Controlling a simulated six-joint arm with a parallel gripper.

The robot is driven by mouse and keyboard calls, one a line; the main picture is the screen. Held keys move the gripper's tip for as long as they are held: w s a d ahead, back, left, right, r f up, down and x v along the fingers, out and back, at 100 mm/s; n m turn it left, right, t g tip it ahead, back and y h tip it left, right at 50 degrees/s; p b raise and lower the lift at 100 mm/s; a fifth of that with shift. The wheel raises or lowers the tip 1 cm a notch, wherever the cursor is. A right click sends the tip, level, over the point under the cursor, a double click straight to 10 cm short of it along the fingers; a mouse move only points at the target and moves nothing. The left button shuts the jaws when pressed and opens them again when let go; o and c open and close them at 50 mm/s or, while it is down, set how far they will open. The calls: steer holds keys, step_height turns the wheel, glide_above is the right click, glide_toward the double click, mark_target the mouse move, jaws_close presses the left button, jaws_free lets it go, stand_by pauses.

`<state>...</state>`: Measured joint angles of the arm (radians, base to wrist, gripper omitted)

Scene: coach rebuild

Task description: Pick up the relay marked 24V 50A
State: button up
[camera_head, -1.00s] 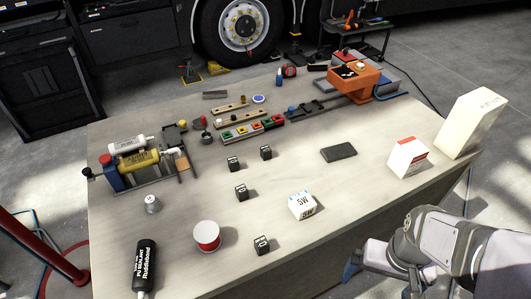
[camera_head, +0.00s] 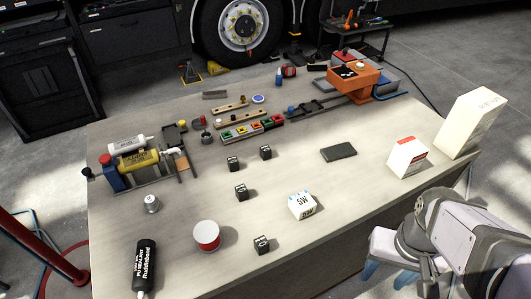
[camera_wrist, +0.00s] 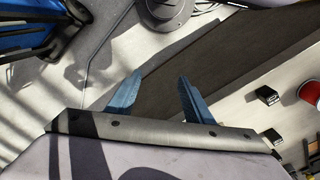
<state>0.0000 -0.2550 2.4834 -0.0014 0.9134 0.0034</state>
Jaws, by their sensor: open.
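Several small black cube relays with white markings stand apart on the table: one at the front (camera_head: 261,245), one mid-table (camera_head: 241,193), and two farther back, left (camera_head: 233,164) and right (camera_head: 265,152). Their print is too small to read, so I cannot tell which is marked 24V 50A. My gripper (camera_head: 388,276) is off the table's front right edge, open and empty, its blue fingers spread. In the wrist view my gripper (camera_wrist: 159,80) has only floor and the table's side beyond it; two relays, one upper (camera_wrist: 267,95) and one lower (camera_wrist: 272,137), show at right.
The table (camera_head: 330,215) also holds a white SW box (camera_head: 302,205), a red-and-white spool (camera_head: 206,236), a black bottle (camera_head: 145,265), a dark flat block (camera_head: 339,152), a red-and-white box (camera_head: 408,158) and a tall cream box (camera_head: 470,124). Bare tabletop lies between the relays.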

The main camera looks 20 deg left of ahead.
steer(key=w+n+t+h+b, duration=0.1)
steer(key=w+n+t+b, duration=0.4)
steer(key=w+n, duration=0.85)
steer(key=w+a+n+t+y+b, duration=0.1)
steer(key=w+a+n+t+b, duration=0.1)
steer(key=w+a+n, duration=0.45)
steer(key=w+a+n+t+b, duration=0.1)
steer(key=w+a+n+t, duration=0.15)
steer(key=w, duration=0.65)
steer(key=n+y+b, duration=0.6)
steer(key=n+y, duration=0.4)
steer(key=n, duration=1.3)
glide_above(264, 148)
steer(key=s+d, duration=0.2)
steer(key=s, duration=0.1)
steer(key=shift+m+h, duration=0.25)
steer(key=shift+h, duration=0.05)
steer(key=f, duration=0.6)
steer(key=shift+w+d+f, duration=0.15)
steer(key=shift+w+d, duration=0.05)
steer(key=shift+w, duration=0.05)
steer(key=shift+f, duration=0.55)
steer(key=shift+p+x, duration=0.65)
steer(key=shift+x, duration=0.45)
steer(key=shift+w, duration=0.15)
